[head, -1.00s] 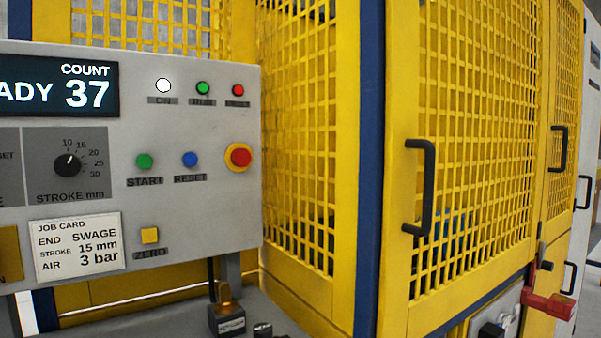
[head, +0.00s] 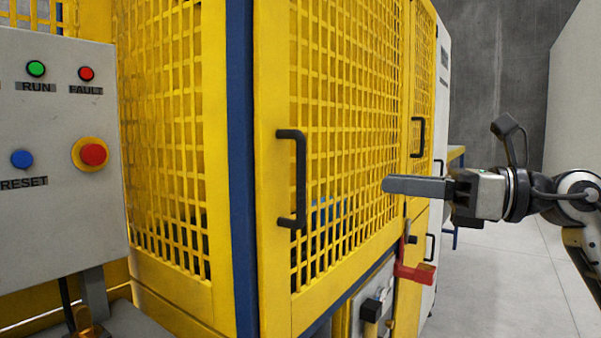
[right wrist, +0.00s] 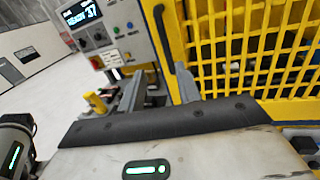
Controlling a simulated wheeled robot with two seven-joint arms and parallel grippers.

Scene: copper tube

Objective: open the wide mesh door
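The wide mesh door (head: 268,250) has a yellow frame and yellow mesh and looks closed. Its black bar handle (head: 299,180) stands upright near the door's left edge. My right gripper (head: 386,186) comes in from the right, in front of the mesh and to the right of the handle, apart from it. In the right wrist view its two grey fingers (right wrist: 158,92) stand apart with nothing held between them. The handle (right wrist: 165,40) shows beyond the fingertips there, with the yellow mesh door (right wrist: 250,50) to its right. My left gripper is not in view.
A grey control panel (head: 55,220) with buttons is at the left. A narrower mesh door with its own black handle (head: 418,137) is farther back. A red latch-like part (head: 415,272) sits below the doors' meeting edge. Open floor (head: 500,275) lies to the right.

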